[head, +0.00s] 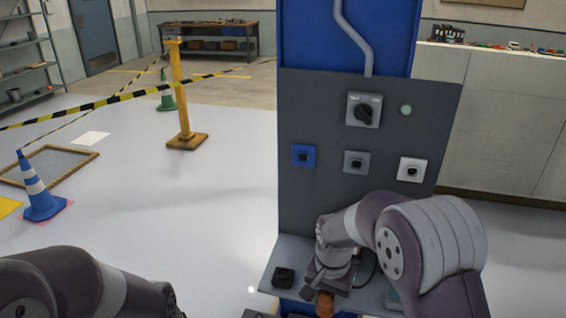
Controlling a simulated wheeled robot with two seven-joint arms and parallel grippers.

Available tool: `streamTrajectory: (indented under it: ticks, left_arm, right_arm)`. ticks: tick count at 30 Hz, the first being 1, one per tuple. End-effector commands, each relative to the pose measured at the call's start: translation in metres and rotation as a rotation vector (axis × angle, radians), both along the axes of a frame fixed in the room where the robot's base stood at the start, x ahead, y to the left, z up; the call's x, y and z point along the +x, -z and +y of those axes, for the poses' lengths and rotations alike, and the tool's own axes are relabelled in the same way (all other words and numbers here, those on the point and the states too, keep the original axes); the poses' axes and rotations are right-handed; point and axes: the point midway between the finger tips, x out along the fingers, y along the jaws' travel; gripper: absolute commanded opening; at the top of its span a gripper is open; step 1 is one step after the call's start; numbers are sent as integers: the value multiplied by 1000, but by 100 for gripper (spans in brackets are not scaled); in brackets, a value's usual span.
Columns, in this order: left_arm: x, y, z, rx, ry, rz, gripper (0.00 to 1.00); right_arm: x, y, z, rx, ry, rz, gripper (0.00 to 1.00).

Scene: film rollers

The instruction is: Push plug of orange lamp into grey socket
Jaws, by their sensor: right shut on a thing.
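The grey socket (355,162) is the middle one in a row on the dark grey panel (320,120), between a blue and a white socket. Nothing is plugged into it. My right gripper (326,288) is low over the panel's shelf, below the sockets, and shut on an orange piece (325,304), which looks like the plug. My wrist and the frame's lower edge hide much of it. A dark cable loops beside the gripper. I cannot make out the lamp. My left arm shows at the lower left, but its gripper is not in view.
A blue socket (303,156) and a white socket (412,170) flank the grey one. A rotary switch (363,110) and a pale green light (405,110) are above. A black block (284,278) sits on the shelf (292,252), left of my right gripper. The space before the sockets is clear.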

Motion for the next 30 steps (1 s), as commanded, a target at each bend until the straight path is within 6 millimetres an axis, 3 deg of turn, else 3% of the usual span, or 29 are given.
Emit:
streamTrajectory:
  ticks: [5, 8, 13, 19, 24, 30]
  left_arm:
    - [0, 0, 0, 0, 0, 1, 73]
    - [0, 0, 0, 0, 0, 0, 73]
    - [0, 0, 0, 0, 0, 1, 73]
    - [0, 0, 0, 0, 0, 1, 73]
    - [0, -1, 0, 0, 0, 1, 73]
    - [0, -13, 0, 0, 0, 1, 73]
  right_arm:
    - [9, 9, -1, -2, -198, 1, 8]
    - [14, 24, -11, -3, -333, 3, 8]
    - [15, 66, -45, -4, -522, 7, 8]
    - [1, 102, -80, -3, -506, 4, 8]
    - [-2, 107, -91, -4, -474, -1, 8]
    - [-2, 93, -91, -4, -474, 0, 8]
